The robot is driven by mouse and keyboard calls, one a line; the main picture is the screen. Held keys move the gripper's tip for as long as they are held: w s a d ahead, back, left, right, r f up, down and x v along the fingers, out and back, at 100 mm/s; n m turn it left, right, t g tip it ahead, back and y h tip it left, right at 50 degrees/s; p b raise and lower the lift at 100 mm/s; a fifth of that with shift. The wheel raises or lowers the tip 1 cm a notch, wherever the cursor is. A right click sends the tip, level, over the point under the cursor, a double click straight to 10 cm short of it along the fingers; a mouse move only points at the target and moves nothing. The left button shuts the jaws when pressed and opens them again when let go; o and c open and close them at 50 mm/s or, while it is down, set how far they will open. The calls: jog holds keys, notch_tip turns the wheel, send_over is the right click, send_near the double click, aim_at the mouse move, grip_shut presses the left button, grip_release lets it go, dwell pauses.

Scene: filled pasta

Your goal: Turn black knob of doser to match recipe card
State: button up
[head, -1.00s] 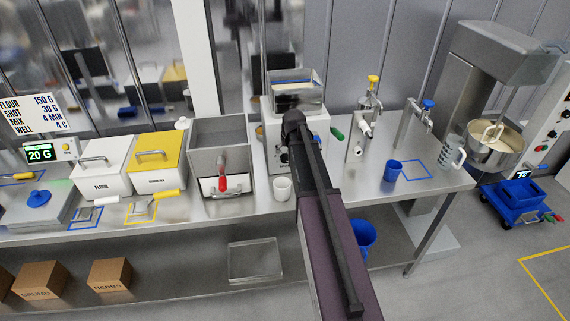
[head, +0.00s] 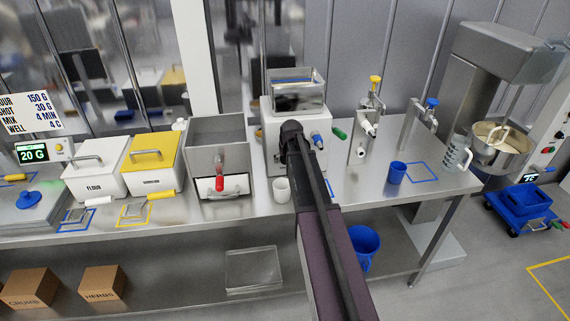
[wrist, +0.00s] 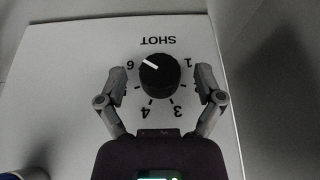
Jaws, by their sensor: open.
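The doser (head: 273,124) is a white box with a clear hopper on top, at the back middle of the bench. In the wrist view its black knob (wrist: 160,82) has a white pointer line aimed up and left, close to the 6 on the dial. The dial is labelled SHOT and appears upside down. My gripper (wrist: 161,74) is open, one finger on each side of the knob with gaps visible. In the head view my arm hides the knob.
A steel bin (head: 218,140) with a red handle stands left of the doser. A white cup (head: 281,190) sits in front of it. Blue (head: 318,140) and green (head: 340,133) handles show at its right. A blue cup (head: 397,173) stands farther right.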

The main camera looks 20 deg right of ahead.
jog(key=shift+f, duration=0.15)
jog(key=c, duration=1.1)
jog(key=shift+c, duration=0.2)
jog(key=shift+h, duration=0.3)
jog(key=shift+a+f+n+g+h+b, duration=0.15)
jog(key=shift+g+h+b, duration=0.1)
jog(key=shift+h, duration=0.4)
jog(key=shift+a+n+g+h+b, duration=0.15)
jog(key=shift+g+h+b, duration=0.1)
jog(key=shift+h, duration=0.4)
jog(key=shift+n+g+h+b, duration=0.3)
jog(key=shift+h+b, duration=0.4)
jog(key=shift+h, duration=0.5)
jog(key=shift+d, duration=0.1)
jog(key=o, duration=1.1)
jog(key=shift+w, duration=0.1)
